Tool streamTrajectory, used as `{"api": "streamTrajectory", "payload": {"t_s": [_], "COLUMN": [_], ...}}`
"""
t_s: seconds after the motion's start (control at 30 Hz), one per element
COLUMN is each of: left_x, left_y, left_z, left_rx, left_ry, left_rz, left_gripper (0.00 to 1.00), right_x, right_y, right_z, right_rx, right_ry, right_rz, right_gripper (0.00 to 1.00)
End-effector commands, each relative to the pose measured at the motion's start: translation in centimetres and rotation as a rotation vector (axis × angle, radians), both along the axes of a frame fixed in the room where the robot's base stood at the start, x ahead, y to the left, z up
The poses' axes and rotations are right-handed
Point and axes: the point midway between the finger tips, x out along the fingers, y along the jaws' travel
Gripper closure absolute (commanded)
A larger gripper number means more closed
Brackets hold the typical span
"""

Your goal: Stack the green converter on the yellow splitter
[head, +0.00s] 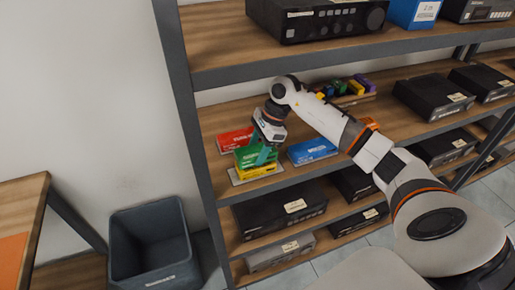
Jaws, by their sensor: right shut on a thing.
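The green converter (246,158) is a small green box on the shelf at the left of the unit, in the head view. The yellow splitter (258,172) lies directly below it, and the green box looks to be on top of it or just above; I cannot tell if they touch. My left gripper is not in view.
A red box (235,139) lies just behind and a blue box (312,150) to the right on the same shelf. Black hi-fi units (432,95) stand further right. A grey bin (152,245) stands on the floor at left.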

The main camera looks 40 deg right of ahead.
Motion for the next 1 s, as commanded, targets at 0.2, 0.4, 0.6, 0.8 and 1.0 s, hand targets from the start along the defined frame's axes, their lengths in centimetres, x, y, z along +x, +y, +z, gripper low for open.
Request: {"api": "streamTrajectory", "payload": {"t_s": [0.2, 0.4, 0.6, 0.8, 1.0], "left_x": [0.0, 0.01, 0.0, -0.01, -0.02], "left_y": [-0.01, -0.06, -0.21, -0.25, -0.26], "left_z": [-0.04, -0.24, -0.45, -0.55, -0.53], "left_rx": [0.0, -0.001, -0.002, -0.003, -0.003], "left_ry": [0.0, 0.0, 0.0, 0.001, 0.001], "left_rz": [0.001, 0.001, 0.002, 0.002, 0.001], "left_gripper": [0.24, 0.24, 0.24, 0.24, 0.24], "right_x": [0.02, 0.03, 0.03, 0.02, 0.02], "right_y": [-0.01, 0.01, 0.05, 0.08, 0.07], "right_z": [0.05, 0.04, 0.05, 0.07, 0.08], "right_rx": [0.0, -0.001, 0.0, 0.001, 0.001], "right_ry": [-0.001, -0.002, -0.002, -0.002, -0.002], "right_rz": [0.0, 0.0, 0.0, 0.001, 0.001], "right_gripper": [0.77, 0.77, 0.77, 0.77, 0.77]}}
